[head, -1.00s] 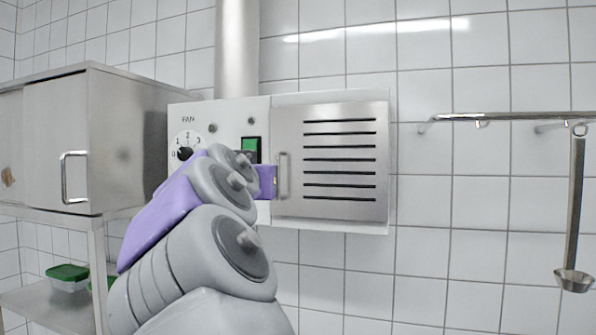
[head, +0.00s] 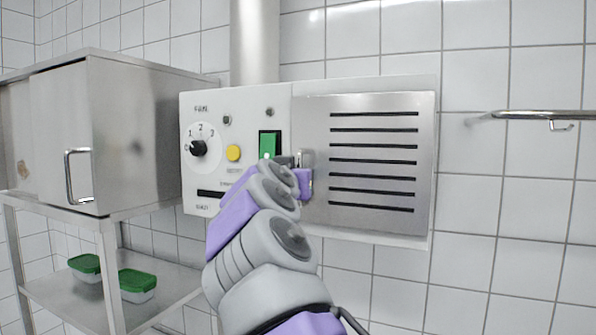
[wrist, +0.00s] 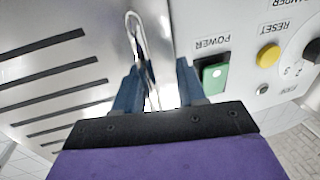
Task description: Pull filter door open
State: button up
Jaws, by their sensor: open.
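The filter door (head: 375,205) is a brushed metal panel with several dark horizontal slots, on the right half of the wall-mounted fan box. It looks shut. Its upright bar handle (head: 309,165) is at the door's left edge; in the wrist view the handle (wrist: 139,38) is a thin bent metal loop. My gripper (head: 303,172) is at the handle. In the wrist view its two blue fingers (wrist: 158,75) are apart, with the handle reaching between them, closer to the left finger. Whether a finger touches the handle cannot be told.
The control panel left of the door has a green power switch (head: 269,144), a yellow reset button (head: 233,153) and a black dial (head: 199,148). A metal cabinet (head: 140,130) stands at left, above a shelf with green-lidded boxes (head: 137,284). A wall rail (head: 545,116) is at right.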

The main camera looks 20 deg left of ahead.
jog(key=shift+d+r, duration=0.15)
jog(key=shift+d, duration=0.5)
jog(key=shift+c, duration=0.9)
jog(key=shift+a, duration=0.2)
grip_shut()
